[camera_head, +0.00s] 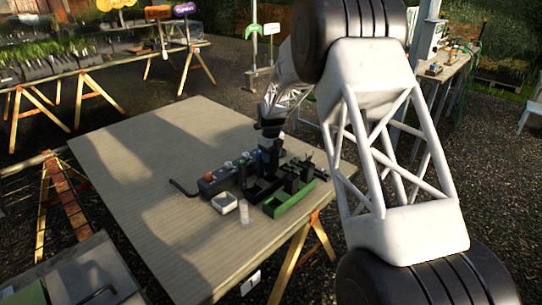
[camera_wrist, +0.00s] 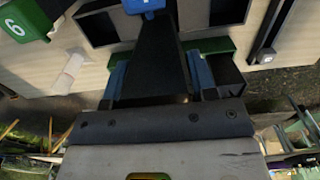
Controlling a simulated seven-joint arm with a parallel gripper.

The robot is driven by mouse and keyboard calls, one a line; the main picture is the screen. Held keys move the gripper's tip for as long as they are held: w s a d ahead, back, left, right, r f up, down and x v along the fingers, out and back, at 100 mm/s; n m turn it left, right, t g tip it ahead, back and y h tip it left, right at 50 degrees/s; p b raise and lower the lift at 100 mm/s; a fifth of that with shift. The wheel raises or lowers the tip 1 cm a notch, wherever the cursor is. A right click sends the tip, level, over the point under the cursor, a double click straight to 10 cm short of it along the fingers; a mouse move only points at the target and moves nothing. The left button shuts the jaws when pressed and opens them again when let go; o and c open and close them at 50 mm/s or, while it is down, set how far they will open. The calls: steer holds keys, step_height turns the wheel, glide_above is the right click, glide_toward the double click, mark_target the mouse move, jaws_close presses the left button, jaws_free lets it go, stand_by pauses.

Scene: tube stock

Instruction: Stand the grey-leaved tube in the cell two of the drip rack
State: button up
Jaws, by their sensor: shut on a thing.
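My gripper (camera_head: 269,143) is over the cluster of things on the table, pointing down. In the wrist view its two blue-padded fingers (camera_wrist: 158,80) are shut on a dark tapered tube (camera_wrist: 156,55). Leaves on this tube cannot be made out, so I cannot confirm that they are grey. A dark rack with open cells (camera_wrist: 205,14) lies beyond the tube in the wrist view. I cannot tell whether the tube's tip is inside a cell or above it. A green tag marked 6 (camera_wrist: 17,26) and a blue block (camera_wrist: 143,5) are near the top edge.
In the head view, a green tray (camera_head: 291,203) and dark plant tubes (camera_head: 298,178) stand right of the gripper. A white pot (camera_head: 224,204) and a clear cup (camera_head: 244,215) stand in front. A dark bar with coloured tops (camera_head: 217,181) is to the left. The table's left side is clear.

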mark_target(271, 170)
steer(key=shift+f, duration=0.4)
steer(key=shift+f, duration=3.15)
steer(key=shift+f, duration=0.5)
steer(key=o, duration=1.1)
steer(key=shift+r, duration=0.1)
steer(key=shift+r, duration=3.85)
